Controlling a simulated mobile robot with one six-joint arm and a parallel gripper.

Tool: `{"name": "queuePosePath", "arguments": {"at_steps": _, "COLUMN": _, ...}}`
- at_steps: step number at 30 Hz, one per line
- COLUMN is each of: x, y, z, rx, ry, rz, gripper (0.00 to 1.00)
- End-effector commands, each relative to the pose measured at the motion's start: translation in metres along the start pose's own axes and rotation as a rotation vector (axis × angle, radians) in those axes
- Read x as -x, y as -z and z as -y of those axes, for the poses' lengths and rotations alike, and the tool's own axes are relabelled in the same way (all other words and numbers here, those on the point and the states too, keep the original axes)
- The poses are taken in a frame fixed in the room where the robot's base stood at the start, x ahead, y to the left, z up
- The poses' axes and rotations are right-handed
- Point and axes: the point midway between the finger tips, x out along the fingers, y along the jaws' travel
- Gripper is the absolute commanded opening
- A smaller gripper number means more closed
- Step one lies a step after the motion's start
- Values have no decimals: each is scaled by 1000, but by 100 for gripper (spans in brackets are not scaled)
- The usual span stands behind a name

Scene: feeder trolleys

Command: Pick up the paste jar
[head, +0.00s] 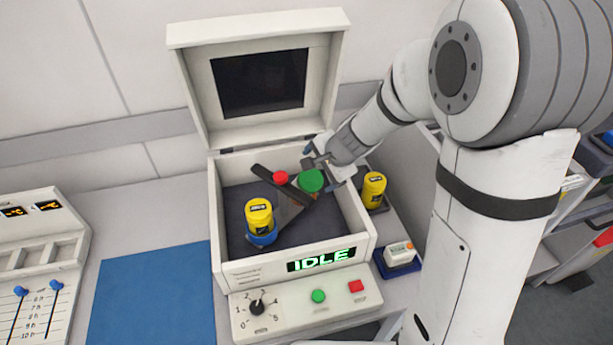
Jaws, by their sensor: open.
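A yellow jar (259,212) with a dark label stands upright in a blue cup (262,238) inside the open white machine. A second yellow jar (374,187) stands in a dark holder (379,206) just outside the machine's right wall. I cannot tell which one is the paste jar. My gripper (322,170) is open over the machine's right back part, close to a round green part (311,181). I see nothing between its fingers. It is apart from both yellow jars. Whether it touches the green part is unclear.
The machine (216,225) has a raised lid with a dark screen (260,82), a dark bar with a red hub (281,178) inside, and an IDLE display (321,260). A blue mat (150,295) lies clear at left. A small white box (399,254) sits in a blue tray at right.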

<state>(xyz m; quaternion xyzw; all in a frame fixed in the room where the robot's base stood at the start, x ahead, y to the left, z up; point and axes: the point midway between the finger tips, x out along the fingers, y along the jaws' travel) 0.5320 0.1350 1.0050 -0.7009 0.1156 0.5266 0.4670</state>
Motion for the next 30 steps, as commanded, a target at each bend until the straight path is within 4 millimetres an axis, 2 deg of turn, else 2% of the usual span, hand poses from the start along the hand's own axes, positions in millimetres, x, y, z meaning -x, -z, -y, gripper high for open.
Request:
{"name": "queuePosePath", "arguments": {"at_steps": 18, "x": -79, "y": 3, "z": -10, "rx": -28, "ry": -2, "rz": -6, "gripper": 87}}
{"name": "queuePosePath", "arguments": {"at_steps": 22, "x": -85, "y": 3, "z": -9, "rx": -28, "ry": -1, "rz": -7, "gripper": 87}}
{"name": "queuePosePath", "arguments": {"at_steps": 28, "x": -85, "y": 3, "z": -9, "rx": -28, "ry": -1, "rz": -7, "gripper": 87}}
{"name": "queuePosePath", "arguments": {"at_steps": 30, "x": -85, "y": 3, "z": -9, "rx": -28, "ry": -1, "rz": -7, "gripper": 82}}
